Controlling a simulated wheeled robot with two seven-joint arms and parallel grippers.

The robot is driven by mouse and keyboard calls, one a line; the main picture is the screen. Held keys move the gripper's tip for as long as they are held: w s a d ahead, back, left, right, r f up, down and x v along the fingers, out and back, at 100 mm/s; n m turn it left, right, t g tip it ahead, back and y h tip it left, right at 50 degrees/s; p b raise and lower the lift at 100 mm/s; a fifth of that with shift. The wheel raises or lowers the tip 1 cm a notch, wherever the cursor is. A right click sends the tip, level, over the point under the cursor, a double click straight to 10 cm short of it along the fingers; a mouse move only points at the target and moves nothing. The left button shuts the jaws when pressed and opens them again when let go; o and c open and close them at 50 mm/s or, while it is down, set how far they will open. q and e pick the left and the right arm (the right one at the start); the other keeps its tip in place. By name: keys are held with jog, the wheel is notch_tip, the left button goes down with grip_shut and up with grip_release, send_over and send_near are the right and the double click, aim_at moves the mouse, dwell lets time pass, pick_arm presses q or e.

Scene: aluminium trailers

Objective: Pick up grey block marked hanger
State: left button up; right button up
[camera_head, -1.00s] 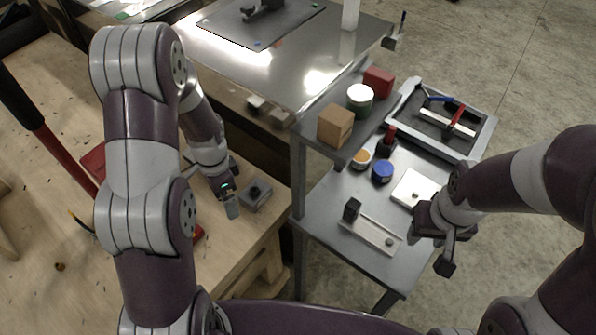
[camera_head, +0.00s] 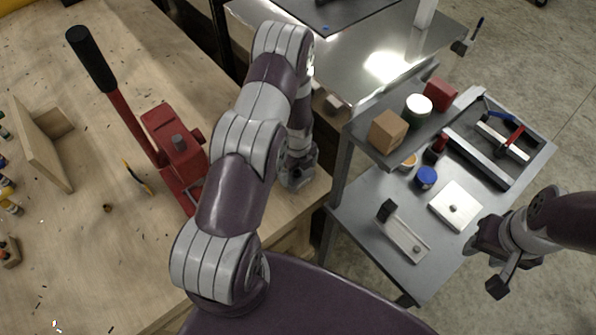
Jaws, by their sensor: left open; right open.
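A small grey block with a dark round top, seen on the wooden workbench in the earlier frame, does not show now; my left arm covers that area. No hanger mark can be read on anything in view. My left gripper (camera_head: 297,182) points down at the bench's right edge, only its upper part showing; its fingertips are hidden. My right gripper (camera_head: 488,272) is open and empty, in front of the grey cart's right side, apart from the things on it.
A red press (camera_head: 172,142) with a black-handled lever stands on the workbench (camera_head: 75,235). The grey cart (camera_head: 352,228) holds a rail with a dark end block (camera_head: 388,210), a pale square plate (camera_head: 455,205), a blue-lidded jar (camera_head: 426,177) and a brown box (camera_head: 387,131).

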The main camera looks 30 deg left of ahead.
pick_arm(q)
jog(key=shift+s+f, duration=0.2)
jog(key=shift+f, duration=0.75)
jog(key=shift+w+f, duration=0.15)
jog(key=shift+f, duration=0.05)
jog(key=c, duration=0.9)
jog(key=shift+c, duration=0.2)
pick_arm(e)
jog(key=shift+s+a+r, duration=0.1)
jog(key=shift+s+r, duration=0.05)
jog(key=shift+r, duration=0.4)
pick_arm(q)
jog(key=shift+r, duration=0.15)
pick_arm(e)
jog(key=shift+f, duration=0.1)
